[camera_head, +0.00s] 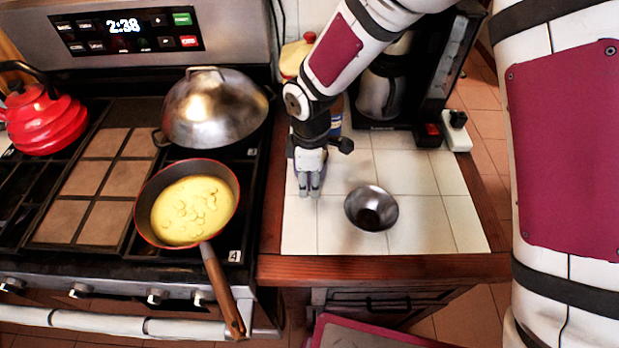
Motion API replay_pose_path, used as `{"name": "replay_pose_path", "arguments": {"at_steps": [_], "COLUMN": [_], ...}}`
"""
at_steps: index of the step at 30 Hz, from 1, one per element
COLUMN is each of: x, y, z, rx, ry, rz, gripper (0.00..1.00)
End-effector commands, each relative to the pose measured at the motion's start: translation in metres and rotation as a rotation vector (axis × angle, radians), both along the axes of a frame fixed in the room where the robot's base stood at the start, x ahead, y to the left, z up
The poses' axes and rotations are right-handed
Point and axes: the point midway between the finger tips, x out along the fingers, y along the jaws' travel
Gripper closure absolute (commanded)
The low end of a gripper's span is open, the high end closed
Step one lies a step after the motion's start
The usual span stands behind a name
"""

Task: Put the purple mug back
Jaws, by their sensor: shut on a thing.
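My gripper (309,190) points down over the left part of the white tiled counter, left of the metal bowl. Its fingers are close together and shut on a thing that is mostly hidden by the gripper. Only a small purplish sliver shows at the gripper's left side, which seems to be the purple mug (291,156). The mug's shape, handle and tilt cannot be made out. I cannot tell whether it touches the counter.
A metal bowl (371,208) sits on the tiled counter (420,238). A coffee maker (388,90) stands behind. On the stove at left are a pan with yellow food (192,211), a domed metal lid (213,108) and a red kettle (42,118). The counter's front right is clear.

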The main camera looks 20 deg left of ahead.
Motion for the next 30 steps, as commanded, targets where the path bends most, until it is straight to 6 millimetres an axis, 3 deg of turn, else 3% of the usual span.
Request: {"name": "replay_pose_path", "arguments": {"at_steps": [4,5,7,20,30], "x": [0.0,0.0,0.0,0.001,0.001], "y": [0.0,0.0,0.0,0.0,0.0], "z": [-0.004,-0.003,-0.003,0.007,0.071], "rx": [0.0,0.0,0.0,0.001,0.003], "ry": [0.0,0.0,0.0,-0.002,-0.004], "rz": [0.001,0.0,0.0,0.0,0.0], "gripper": [1.0,0.56,0.43,0.43,0.43]}}
